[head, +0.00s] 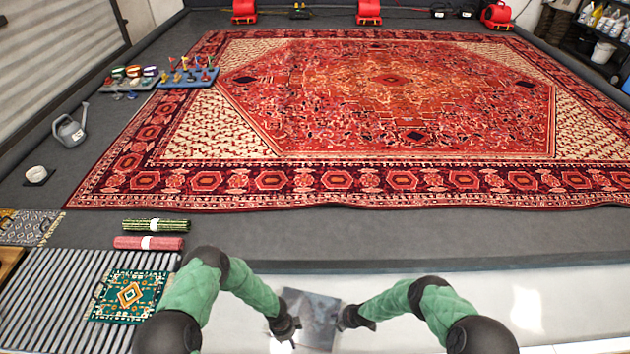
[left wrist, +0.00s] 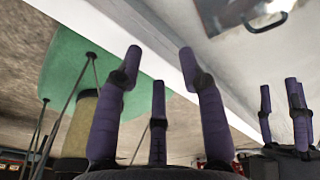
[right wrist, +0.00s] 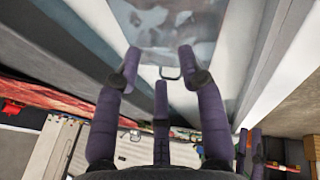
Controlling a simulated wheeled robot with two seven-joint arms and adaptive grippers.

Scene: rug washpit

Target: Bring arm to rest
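My left gripper (head: 293,328) hangs low at the front of the head view, beside a grey mottled panel (head: 318,312). In the left wrist view (left wrist: 161,62) its purple fingers stand apart with nothing between them. My right gripper (head: 345,320) is at the panel's right side, facing the left one across it. In the right wrist view (right wrist: 159,58) its fingers are also spread and empty. The panel (right wrist: 165,30) lies beyond them, with a small metal handle (right wrist: 171,74). Each wrist view also shows another gripper's fingers at its right edge.
A large red patterned rug (head: 390,100) covers the dark floor ahead. At left are a watering can (head: 70,131), rolled green (head: 155,225) and red (head: 149,243) rugs, and a small green rug (head: 131,296) on a slatted grate (head: 60,300). The pale ledge at front right is clear.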

